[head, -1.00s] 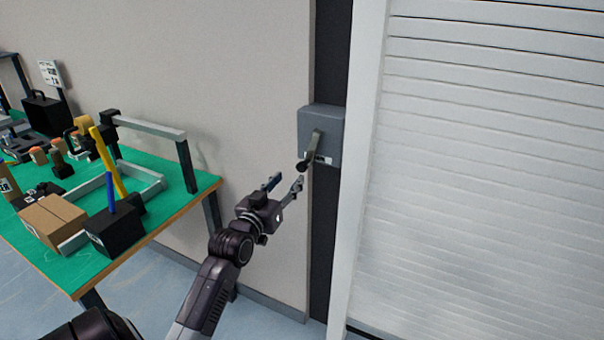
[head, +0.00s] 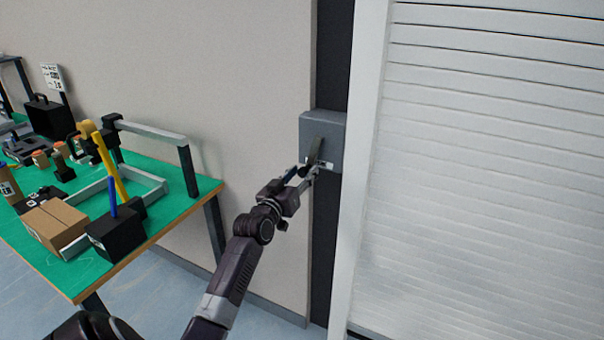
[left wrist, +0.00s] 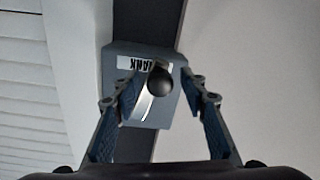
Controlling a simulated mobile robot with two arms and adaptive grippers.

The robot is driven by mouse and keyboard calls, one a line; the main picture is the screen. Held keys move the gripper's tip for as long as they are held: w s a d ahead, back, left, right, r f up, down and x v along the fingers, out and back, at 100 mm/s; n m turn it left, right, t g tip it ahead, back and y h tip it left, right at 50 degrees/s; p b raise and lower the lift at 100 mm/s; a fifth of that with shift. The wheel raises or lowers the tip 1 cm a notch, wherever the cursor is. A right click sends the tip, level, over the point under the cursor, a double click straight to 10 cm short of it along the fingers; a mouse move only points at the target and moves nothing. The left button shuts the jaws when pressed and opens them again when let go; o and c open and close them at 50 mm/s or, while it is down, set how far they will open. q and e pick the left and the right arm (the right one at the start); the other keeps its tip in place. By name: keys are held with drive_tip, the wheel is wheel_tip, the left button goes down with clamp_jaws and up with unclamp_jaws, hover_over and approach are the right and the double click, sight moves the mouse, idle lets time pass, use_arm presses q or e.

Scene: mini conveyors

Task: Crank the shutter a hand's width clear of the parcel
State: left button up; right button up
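The white slatted shutter (head: 490,160) fills the right of the head view and looks lowered. A grey crank box (head: 322,130) is mounted on the dark strip left of the shutter frame. Its crank handle (head: 314,152) hangs down, with a dark round knob (left wrist: 160,81) at its end. My left gripper (head: 301,173) is open, its fingers on either side of the knob. In the left wrist view the knob sits between the open fingers, with gaps at both sides. No parcel at the shutter is in view. My right gripper is not in view.
A green-topped table (head: 165,212) stands at left with a cardboard box (head: 55,224), a black box (head: 116,234), a yellow bar (head: 110,165) and several small items. The light wall (head: 240,80) between table and crank box is bare.

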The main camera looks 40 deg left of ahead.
use_arm(q)
clamp_jaws()
idle(0.5)
drive_tip(key=shift+s+a+r+m+p, duration=0.15)
drive_tip(key=shift+a+r+m, duration=0.45)
drive_tip(key=shift+m, duration=0.55)
drive_tip(key=shift+s+a+r+m+p, duration=0.25)
drive_tip(key=shift+a+m, duration=0.55)
drive_tip(key=shift+m, duration=0.4)
drive_tip(key=shift+s+a+r+m+p, duration=0.1)
drive_tip(key=shift+a+r+m, duration=0.5)
drive_tip(key=shift+m, duration=0.55)
drive_tip(key=shift+a+f, duration=0.1)
unclamp_jaws()
